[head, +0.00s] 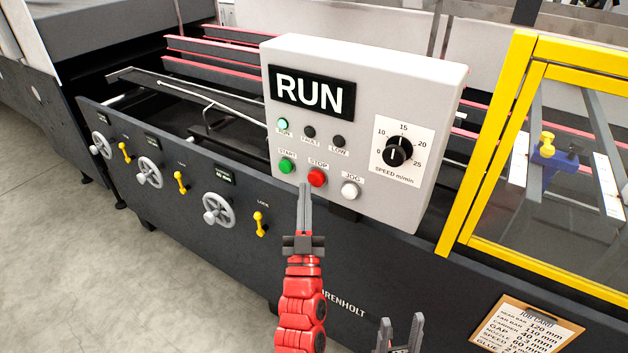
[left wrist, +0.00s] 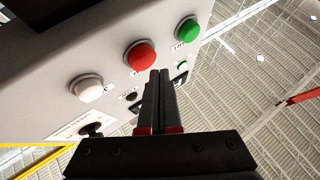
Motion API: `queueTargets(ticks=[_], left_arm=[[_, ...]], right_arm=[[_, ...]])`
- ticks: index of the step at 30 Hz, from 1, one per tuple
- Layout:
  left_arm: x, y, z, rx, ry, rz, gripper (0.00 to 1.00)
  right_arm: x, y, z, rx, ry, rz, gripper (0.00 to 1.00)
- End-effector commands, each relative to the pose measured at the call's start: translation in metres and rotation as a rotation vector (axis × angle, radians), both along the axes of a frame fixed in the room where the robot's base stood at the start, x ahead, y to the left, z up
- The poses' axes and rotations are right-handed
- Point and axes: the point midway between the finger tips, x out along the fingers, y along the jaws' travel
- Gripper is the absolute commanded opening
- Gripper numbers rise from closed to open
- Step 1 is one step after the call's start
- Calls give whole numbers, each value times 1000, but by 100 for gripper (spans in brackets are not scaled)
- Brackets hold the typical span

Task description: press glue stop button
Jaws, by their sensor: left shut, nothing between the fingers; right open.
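The red STOP button (head: 317,178) is on the front of the grey control box (head: 432,110), between the green START button (head: 286,166) and the white JOG button (head: 350,190). The display (head: 312,93) reads RUN. My left gripper (head: 305,188) is shut and empty, its tips just below and left of the STOP button. In the left wrist view the closed fingertips (left wrist: 161,72) lie close beside the red button (left wrist: 139,55); I cannot tell whether they touch. My right gripper (head: 401,322) is open and empty at the bottom, away from the box.
The RUN lamp (head: 282,125) is lit green. A speed dial (head: 398,151) is on the box's right. Handwheels (head: 218,208) and yellow lock levers (head: 260,223) line the machine's side. A yellow guard frame (head: 488,140) stands right, above a job-card clipboard (head: 522,335).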

Motion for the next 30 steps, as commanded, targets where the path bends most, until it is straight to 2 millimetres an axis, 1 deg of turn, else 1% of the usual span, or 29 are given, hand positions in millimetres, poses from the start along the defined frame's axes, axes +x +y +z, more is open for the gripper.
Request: queueTargets(ticks=[11,30], left_arm=[[7,-5,0,0,-1,0,0],[9,-7,0,0,0,0,0]], right_arm=[[0,0,-1,0,0,0,50],[0,0,-2,0,0,0,50]])
